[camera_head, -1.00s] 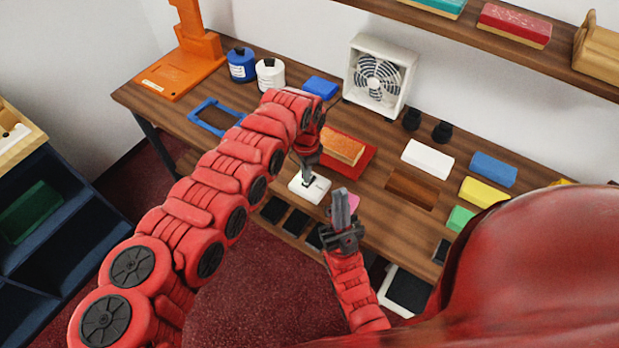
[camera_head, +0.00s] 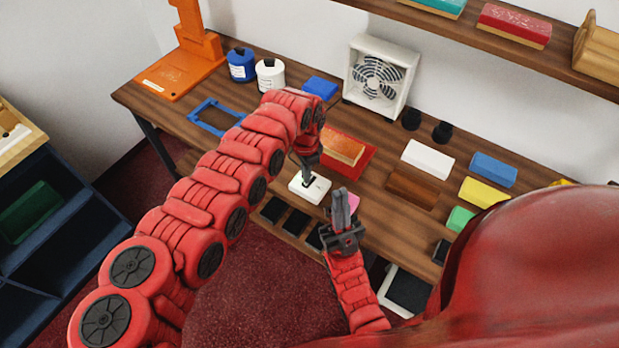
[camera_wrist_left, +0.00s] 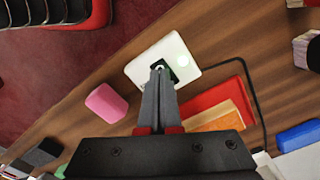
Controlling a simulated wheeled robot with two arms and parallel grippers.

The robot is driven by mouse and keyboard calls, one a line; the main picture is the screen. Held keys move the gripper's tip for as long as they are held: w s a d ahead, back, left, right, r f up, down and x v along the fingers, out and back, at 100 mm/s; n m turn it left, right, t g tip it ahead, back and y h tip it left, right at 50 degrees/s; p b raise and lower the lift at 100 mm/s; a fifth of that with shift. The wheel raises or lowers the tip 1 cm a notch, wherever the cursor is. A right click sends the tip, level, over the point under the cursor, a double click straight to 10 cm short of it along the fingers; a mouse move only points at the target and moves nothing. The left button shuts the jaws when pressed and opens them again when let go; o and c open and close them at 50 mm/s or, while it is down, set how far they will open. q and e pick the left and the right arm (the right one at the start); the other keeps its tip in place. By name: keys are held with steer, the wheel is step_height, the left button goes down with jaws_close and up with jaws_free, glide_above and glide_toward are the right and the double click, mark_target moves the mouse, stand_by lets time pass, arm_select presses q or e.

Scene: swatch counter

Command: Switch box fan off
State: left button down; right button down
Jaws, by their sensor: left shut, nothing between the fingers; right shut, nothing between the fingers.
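The white box fan (camera_head: 381,75) stands upright at the back of the wooden counter, its grille facing the room. A white switch box (camera_head: 318,190) lies near the counter's front edge; it also shows in the left wrist view (camera_wrist_left: 187,48). It has a dark rocker with a white ring mark and a small pale green spot beside it. My left gripper (camera_head: 308,175) is shut and empty, its tips over the rocker in the left wrist view (camera_wrist_left: 159,75); whether they touch I cannot tell.
A red tray (camera_head: 366,160) with an orange block (camera_head: 342,149) lies just behind the switch box. A pink block (camera_wrist_left: 107,103) sits beside it. A black cable (camera_wrist_left: 257,105) runs past the tray. White, blue and yellow blocks stand to the right. A shelf (camera_head: 480,37) overhangs the back.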

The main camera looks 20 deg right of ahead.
arm_select(q)
steer(key=shift+f+b, duration=0.9)
steer(key=shift+f, duration=0.1)
stand_by(0.8)
steer(key=shift+s+r, duration=0.1)
steer(key=shift+r+p, duration=0.7)
steer(key=shift+r, duration=0.2)
step_height(320, 180, up, 2)
steer(key=shift+r+p, duration=0.15)
steer(key=shift+p, duration=0.45)
steer(key=shift+r+p, duration=0.55)
steer(key=shift+r, duration=0.85)
steer(key=shift+d+f, duration=0.1)
